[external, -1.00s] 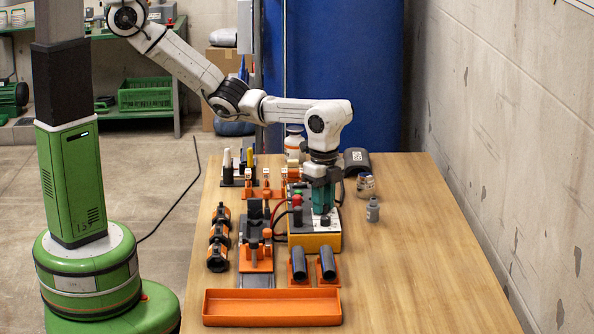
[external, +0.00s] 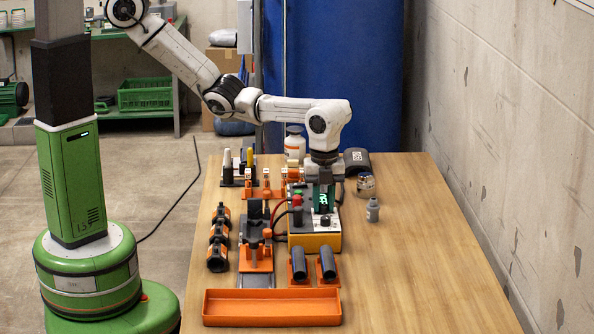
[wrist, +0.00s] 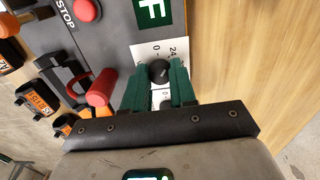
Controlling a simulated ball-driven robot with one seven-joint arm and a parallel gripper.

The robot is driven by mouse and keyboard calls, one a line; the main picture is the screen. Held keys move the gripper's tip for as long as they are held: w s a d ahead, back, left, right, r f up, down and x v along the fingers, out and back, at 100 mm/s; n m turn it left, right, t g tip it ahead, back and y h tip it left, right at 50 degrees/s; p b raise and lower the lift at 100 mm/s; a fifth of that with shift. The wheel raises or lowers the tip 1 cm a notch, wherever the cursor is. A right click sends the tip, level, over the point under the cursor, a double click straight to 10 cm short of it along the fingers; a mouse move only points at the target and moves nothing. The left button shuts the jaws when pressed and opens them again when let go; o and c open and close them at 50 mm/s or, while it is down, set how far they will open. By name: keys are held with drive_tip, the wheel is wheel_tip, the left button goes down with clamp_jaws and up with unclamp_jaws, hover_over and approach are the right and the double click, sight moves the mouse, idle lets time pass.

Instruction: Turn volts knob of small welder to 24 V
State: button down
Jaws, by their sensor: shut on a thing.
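The small welder (external: 305,243) is a grey box with an orange-yellow base on the bench. In the wrist view its grey top (wrist: 118,40) carries a white scale plate (wrist: 142,52) marked 0 and 24. A black round knob (wrist: 158,70) sits on that plate. My gripper (wrist: 159,78) has its green fingers closed on both sides of this knob. The exact knob setting is too small to read. A second white plate shows between the fingers, mostly hidden. In the external view my gripper (external: 323,205) points down over the welder.
Black pipes (external: 327,263) in orange holders and an orange tray (external: 272,308) are in front. A small grey bottle (external: 373,210) stands to the right.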

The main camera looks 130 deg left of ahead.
sight(324, 205)
drive_tip(key=shift+m, duration=0.6)
drive_tip(key=c, duration=0.9)
unclamp_jaws()
wheel_tip(324, 205, up, 11)
drive_tip(key=shift+f+b, duration=0.1)
drive_tip(key=shift+b, duration=0.35)
